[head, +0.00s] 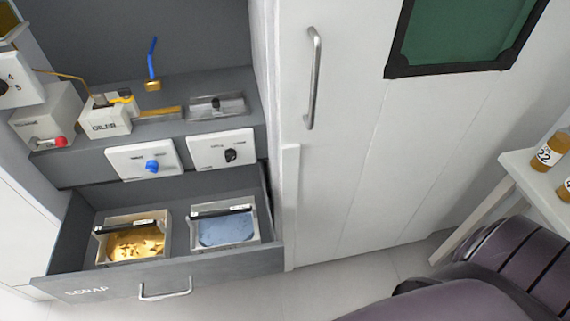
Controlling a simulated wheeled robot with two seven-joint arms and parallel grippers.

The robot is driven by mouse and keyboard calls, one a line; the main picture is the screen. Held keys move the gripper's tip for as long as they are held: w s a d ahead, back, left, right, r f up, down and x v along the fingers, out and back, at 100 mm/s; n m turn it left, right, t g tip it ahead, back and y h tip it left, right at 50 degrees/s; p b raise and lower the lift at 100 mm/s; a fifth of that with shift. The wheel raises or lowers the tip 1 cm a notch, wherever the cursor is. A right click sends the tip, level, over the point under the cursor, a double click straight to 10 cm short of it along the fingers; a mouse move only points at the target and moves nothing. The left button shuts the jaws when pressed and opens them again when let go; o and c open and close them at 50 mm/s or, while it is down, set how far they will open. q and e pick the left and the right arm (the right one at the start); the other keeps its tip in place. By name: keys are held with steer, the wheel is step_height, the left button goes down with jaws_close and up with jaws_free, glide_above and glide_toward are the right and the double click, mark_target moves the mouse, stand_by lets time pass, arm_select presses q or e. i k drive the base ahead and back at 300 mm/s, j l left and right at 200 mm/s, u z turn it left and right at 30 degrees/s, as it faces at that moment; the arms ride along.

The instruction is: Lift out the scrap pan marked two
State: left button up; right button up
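An open grey drawer (78,284) marked "SCRAP" holds two scrap pans side by side. The left pan (161,255) is a light open box with shiny gold scrap (136,242) in it. The right pan (254,238) is a similar box with blue contents (222,231). Each has a dark bar handle across its back edge, the left one (128,226) and the right one (222,211). Small pale labels on the bars are too small to read, so I cannot tell which pan is marked two. Neither of my grippers is in view.
The drawer has a metal pull (165,291) in front. Above it are panels with a blue knob (152,166) and a black knob (231,155), and a box marked "OILER" (105,125). A white door with a long handle (313,78) stands right. A side table (520,160) holds bottles.

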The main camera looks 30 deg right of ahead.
mark_target(230, 223)
steer(key=z, duration=4.4)
steer(key=u, duration=4.15)
steer(key=i+j+z, duration=0.1)
steer(key=j, duration=0.25)
steer(key=i+j+z, duration=0.1)
steer(key=i+j, duration=0.2)
steer(key=i+j+z, duration=0.1)
steer(key=j, duration=0.3)
steer(key=i+j+z, duration=0.1)
steer(key=i+j, duration=0.15)
steer(key=j, duration=0.15)
